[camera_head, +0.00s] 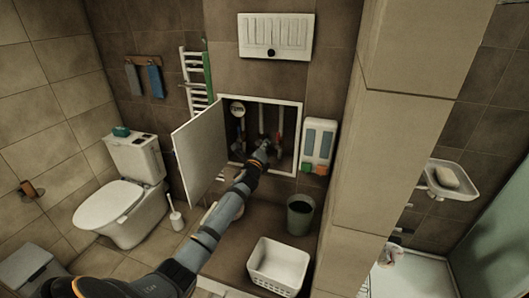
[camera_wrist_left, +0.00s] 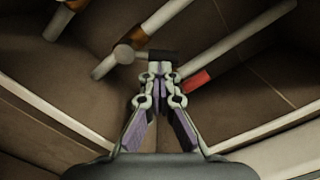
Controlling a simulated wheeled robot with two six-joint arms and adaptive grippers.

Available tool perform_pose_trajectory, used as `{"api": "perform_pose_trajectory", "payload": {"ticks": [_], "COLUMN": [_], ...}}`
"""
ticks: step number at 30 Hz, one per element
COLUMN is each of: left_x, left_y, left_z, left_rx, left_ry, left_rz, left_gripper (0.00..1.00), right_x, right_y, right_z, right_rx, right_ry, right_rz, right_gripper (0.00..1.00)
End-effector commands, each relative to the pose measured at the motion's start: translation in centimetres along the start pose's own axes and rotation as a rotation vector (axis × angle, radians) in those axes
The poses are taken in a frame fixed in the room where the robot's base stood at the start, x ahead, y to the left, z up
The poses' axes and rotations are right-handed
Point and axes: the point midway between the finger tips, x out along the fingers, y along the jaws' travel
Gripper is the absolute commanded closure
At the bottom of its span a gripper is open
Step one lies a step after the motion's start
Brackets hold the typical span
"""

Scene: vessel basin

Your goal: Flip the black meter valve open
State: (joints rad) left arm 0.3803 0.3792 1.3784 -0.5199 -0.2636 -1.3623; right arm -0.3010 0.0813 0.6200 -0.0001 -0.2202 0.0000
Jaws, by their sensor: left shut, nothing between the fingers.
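My left gripper (camera_head: 264,148) reaches into the open wall cabinet (camera_head: 299,128) in the head view. In the left wrist view my left gripper (camera_wrist_left: 156,70) is shut, with nothing held between its fingers. A short black lever, the black meter valve (camera_wrist_left: 162,55), lies just beyond the fingertips, beside a round metal fitting on a pale pipe. The fingertips overlap the lever's near edge; I cannot tell whether they touch. In the head view the gripper hides the valve. A round white meter (camera_head: 238,108) sits at the cabinet's upper left. My right gripper is out of view.
The cabinet door (camera_head: 199,155) stands open to the left. A red handle (camera_wrist_left: 197,81) lies right of the fingertips, among pale pipes (camera_wrist_left: 235,42). A dispenser (camera_head: 318,142) hangs right of the cabinet. A bin (camera_head: 300,222) and a white basket (camera_head: 278,268) stand below.

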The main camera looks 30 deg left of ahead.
Motion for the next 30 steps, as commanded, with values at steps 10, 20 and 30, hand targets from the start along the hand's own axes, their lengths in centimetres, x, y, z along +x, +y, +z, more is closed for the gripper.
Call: {"api": "perform_pose_trajectory", "payload": {"ticks": [10, 20, 30], "left_x": [0.1, 0.1, 0.2], "left_y": [-0.7, -0.7, -0.6], "left_z": [1.5, 2.5, 2.9], "left_rx": [-0.319, -0.558, -0.566], "left_ry": [-0.001, -0.001, -0.001], "left_rz": [0.014, 0.025, 0.027], "left_gripper": [1.00, 1.00, 1.00], "right_x": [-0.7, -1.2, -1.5], "right_y": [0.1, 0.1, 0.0], "right_z": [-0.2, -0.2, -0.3], "right_rx": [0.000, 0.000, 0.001], "right_ry": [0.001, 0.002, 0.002], "right_rz": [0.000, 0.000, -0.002], "right_gripper": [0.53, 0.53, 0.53]}}
